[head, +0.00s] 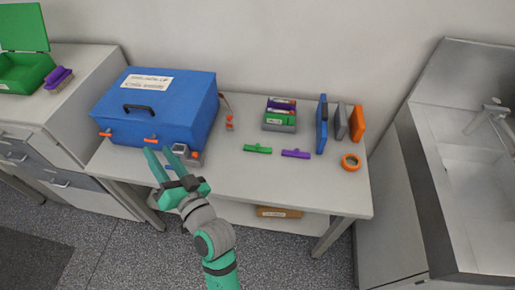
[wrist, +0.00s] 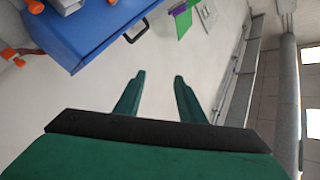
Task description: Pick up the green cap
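A slim green cap (head: 257,148) lies on the white table, in front of the small grey rack and to the left of a similar purple cap (head: 296,153). My gripper (head: 164,151) is to the left of the green cap, near the front of the blue case. It is open, with its two fingers apart and nothing visible between them; the wrist view shows this gap too (wrist: 159,76). I cannot clearly make out the green cap in the wrist view.
The blue case (head: 160,97) with orange latches fills the table's left side. The grey rack (head: 278,122) stands behind the caps. Upright blue, grey and orange pieces (head: 357,123) and an orange ring (head: 351,162) are at right. The table front is clear.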

